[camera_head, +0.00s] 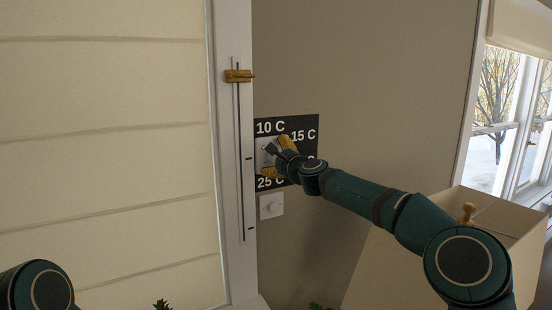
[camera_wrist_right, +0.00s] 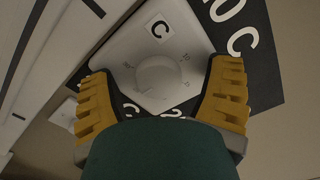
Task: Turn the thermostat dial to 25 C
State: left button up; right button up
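The thermostat is a white square plate with a round white dial (camera_wrist_right: 158,77), seen in the right wrist view. It sits on a black panel (camera_head: 308,122) on the wall, with white labels; 10 C, 15 C and 25 C are readable in the head view, and another is mostly hidden by my arm. My right gripper (camera_head: 277,158) is at the panel. In the right wrist view its yellow fingers (camera_wrist_right: 165,100) are spread wide to either side of the dial and do not touch it. I cannot read the dial's setting. My left gripper is out of view.
A white wall plate with a round knob (camera_head: 271,205) is just below the panel. A slotted white post with a brass slider (camera_head: 239,76) stands left of it. A window (camera_head: 495,120) is at far right.

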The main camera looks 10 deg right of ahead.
jog(key=shift+d+f, duration=0.15)
jog(key=v, duration=1.2)
dwell(0.3)
jog(key=s+a+f+n+g, duration=0.2)
jog(key=s+a+f+n, duration=0.1)
jog(key=f, duration=0.8)
jog(key=s+a+f+n+g, duration=0.2)
jog(key=s+f+n+g, duration=0.1)
jog(key=f, duration=0.8)
jog(key=s+a+f+n+g, duration=0.2)
jog(key=s+a+f+n, duration=0.15)
jog(key=f, duration=0.75)
jog(key=s+d+f+n+g+h, duration=0.1)
jog(key=s+f+n+g, duration=0.3)
jog(key=s+f, duration=0.6)
jog(key=s+d+f+n+g+h, duration=0.2)
jog(key=s+f, duration=0.9)
jog(key=s, duration=0.6)
jog(key=shift+d+n+g, duration=0.9)
jog(key=shift+d+n, duration=0.15)
jog(key=shift+d, duration=0.15)
